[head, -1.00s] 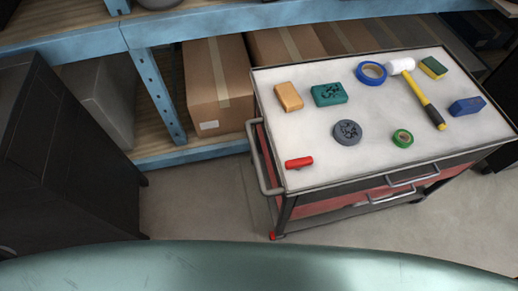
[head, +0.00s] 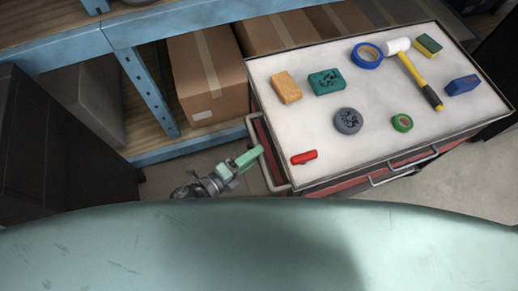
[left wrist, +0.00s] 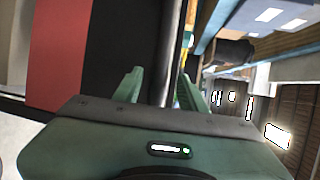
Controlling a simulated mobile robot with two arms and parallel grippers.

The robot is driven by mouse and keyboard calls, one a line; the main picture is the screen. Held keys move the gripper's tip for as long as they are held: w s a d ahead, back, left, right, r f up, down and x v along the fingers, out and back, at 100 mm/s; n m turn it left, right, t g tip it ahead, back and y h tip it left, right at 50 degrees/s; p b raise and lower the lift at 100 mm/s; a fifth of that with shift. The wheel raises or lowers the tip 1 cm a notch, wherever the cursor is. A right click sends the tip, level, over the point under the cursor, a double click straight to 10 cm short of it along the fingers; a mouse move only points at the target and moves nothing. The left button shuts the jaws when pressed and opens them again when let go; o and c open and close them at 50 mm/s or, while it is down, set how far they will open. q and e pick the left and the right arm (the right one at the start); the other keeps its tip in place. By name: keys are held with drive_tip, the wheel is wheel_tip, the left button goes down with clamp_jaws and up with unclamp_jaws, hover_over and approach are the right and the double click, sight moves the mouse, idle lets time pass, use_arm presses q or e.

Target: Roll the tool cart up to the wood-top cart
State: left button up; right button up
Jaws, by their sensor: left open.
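The tool cart (head: 300,100) has a pale top, dark rim and red body, and stands right of centre in the head view. Its grey push handle (head: 268,165) runs along its left end. My left gripper (head: 254,154) is beside this handle, its green fingertips close to the bar. In the left wrist view the open fingers (left wrist: 162,88) point at the cart's dark edge and red side panel (left wrist: 57,50). I see no wood-top cart. My right gripper is not in view.
On the cart top lie a hammer (head: 416,75), blue tape (head: 367,55), a red item (head: 304,157) and several small blocks. Blue shelving (head: 148,92) with cardboard boxes (head: 207,75) stands close behind. A dark cabinet (head: 60,150) is at the left.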

use_arm(q)
drive_tip(key=shift+x, duration=1.3)
clamp_jaws()
drive_tip(key=shift+a, duration=0.1)
idle(0.4)
